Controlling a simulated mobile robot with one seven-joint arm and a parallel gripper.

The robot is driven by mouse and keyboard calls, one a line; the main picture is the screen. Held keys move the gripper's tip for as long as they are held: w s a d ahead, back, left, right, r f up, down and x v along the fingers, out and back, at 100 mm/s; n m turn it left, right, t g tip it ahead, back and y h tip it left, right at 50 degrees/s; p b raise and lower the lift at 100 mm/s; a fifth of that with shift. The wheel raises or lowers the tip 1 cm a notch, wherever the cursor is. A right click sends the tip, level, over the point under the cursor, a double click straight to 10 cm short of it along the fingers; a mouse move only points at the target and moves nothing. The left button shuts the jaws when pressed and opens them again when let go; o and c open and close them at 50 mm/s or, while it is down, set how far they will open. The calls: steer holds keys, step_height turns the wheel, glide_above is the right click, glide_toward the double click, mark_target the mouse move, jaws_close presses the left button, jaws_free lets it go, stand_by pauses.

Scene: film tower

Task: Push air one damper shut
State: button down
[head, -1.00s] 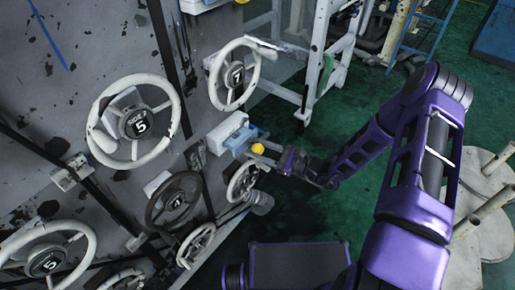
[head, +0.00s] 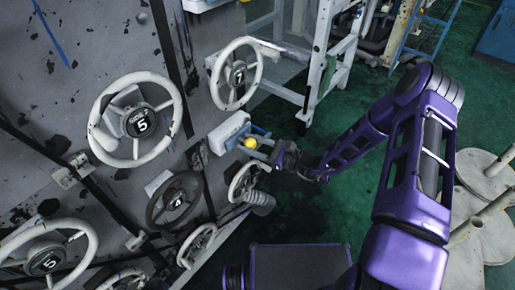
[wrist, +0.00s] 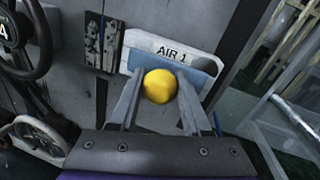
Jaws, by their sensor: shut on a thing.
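The air one damper shows in the wrist view as a white plate marked "AIR 1" (wrist: 172,50) on the grey panel, with a blue part below the label. Its round yellow knob (wrist: 160,86) stands in front of the plate. My gripper (wrist: 157,88) has one finger on each side of the knob and is shut on it. In the head view the white damper housing (head: 229,131) sticks out from the panel, and the yellow knob (head: 250,142) is at the tips of my gripper (head: 255,147). The fingers partly hide the damper's lower part.
White handwheels marked 5 (head: 140,122) and 7 (head: 237,74) and a dark handwheel (head: 174,201) surround the damper on the panel. A white frame (head: 318,60) stands to the right. Green floor (head: 295,205) lies open beneath my arm.

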steer(key=shift+w+a, duration=0.1)
steer(key=shift+c, duration=1.8)
jaws_free()
steer(key=v, duration=1.7)
steer(key=shift+d, duration=0.3)
steer(key=shift+p, duration=0.3)
